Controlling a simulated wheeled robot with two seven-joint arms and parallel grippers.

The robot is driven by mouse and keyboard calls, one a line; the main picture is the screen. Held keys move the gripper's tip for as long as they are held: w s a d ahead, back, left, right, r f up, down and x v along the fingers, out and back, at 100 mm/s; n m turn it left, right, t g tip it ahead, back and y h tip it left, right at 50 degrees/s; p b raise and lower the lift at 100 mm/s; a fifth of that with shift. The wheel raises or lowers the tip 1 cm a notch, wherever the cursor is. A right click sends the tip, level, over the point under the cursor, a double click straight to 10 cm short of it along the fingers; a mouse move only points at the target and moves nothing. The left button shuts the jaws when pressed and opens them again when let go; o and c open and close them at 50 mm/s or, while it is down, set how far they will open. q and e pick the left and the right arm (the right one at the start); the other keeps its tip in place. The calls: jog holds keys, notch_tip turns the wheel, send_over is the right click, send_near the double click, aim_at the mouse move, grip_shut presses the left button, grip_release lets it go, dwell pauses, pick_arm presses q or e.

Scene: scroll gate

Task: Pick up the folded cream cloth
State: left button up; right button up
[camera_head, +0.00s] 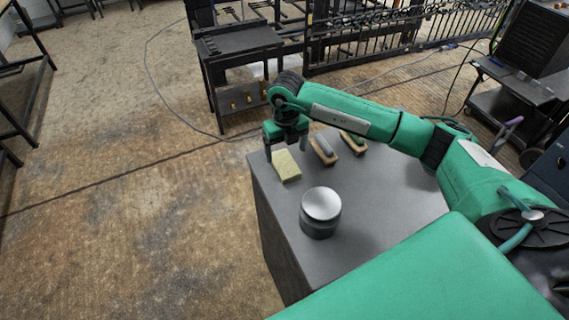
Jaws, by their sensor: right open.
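The folded cream cloth (287,167) lies flat near the far left edge of the grey block-shaped table (375,211). My right gripper (285,152) points down just above and behind the cloth's far edge. Its fingers are apart and nothing shows between them. Whether a fingertip touches the cloth cannot be told. My left gripper is out of view.
A round metal tin (320,211) stands in front of the cloth. Two wooden-handled brushes (323,150) (353,142) lie to its right, partly below my right arm. A dark workbench (236,46) and an iron gate (375,35) stand behind. Floor at left is open.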

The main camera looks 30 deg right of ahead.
aim_at(285, 165)
jog(key=shift+a+f+p, duration=0.1)
jog(key=shift+f+p, duration=0.3)
jog(key=shift+f, duration=0.15)
notch_tip(285, 165, down, 4)
jog(key=shift+r+p, duration=0.2)
jog(key=shift+p, duration=0.5)
jog(key=shift+f, duration=0.4)
jog(key=shift+c, duration=0.4)
jog(key=c, duration=1)
